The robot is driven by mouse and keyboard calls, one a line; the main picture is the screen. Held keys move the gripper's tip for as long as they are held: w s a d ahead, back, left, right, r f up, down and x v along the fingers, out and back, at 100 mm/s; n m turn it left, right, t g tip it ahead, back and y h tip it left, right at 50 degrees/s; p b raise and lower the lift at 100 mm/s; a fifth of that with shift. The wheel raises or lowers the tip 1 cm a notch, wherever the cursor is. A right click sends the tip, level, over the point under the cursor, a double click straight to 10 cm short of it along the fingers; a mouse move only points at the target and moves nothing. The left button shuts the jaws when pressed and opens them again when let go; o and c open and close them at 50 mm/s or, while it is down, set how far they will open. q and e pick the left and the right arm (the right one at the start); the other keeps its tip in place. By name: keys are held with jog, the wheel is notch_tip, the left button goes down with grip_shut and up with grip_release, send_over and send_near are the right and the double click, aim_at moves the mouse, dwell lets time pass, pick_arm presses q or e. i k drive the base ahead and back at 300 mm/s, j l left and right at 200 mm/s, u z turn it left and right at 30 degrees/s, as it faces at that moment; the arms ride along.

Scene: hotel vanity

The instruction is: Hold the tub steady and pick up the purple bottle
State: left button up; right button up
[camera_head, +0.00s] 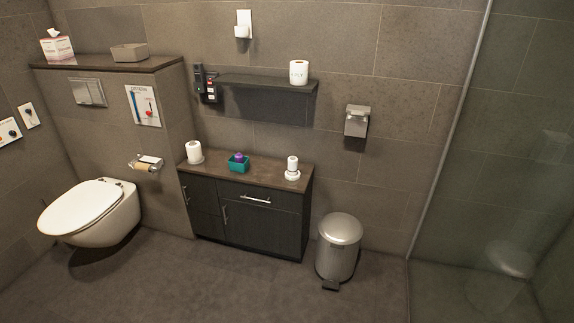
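A small teal tub (238,166) stands on the brown top of the dark vanity cabinet, near the middle. The purple bottle (239,157) stands inside the tub, with its upper part showing above the rim. Its lower part is hidden by the tub wall. Neither of my grippers shows in the head view, and nothing touches the tub or the bottle.
On the vanity top (265,174), a white roll (194,152) stands left of the tub and a white bottle-like item (292,168) right of it. A toilet (90,212) is at left, a steel bin (339,246) at right. The floor (205,285) in front is clear.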

aim_at(239, 157)
jog(key=i+l+u, duration=0.5)
jog(key=i, duration=0.2)
jog(key=i+j+z, duration=0.15)
jog(key=i+j, duration=0.2)
jog(key=i, duration=0.3)
jog(key=i+j+z, duration=0.1)
jog(key=i+j, duration=0.3)
jog(key=i, duration=0.25)
jog(key=i+j+z, duration=0.15)
jog(key=i+j, duration=0.35)
jog(key=i, duration=0.15)
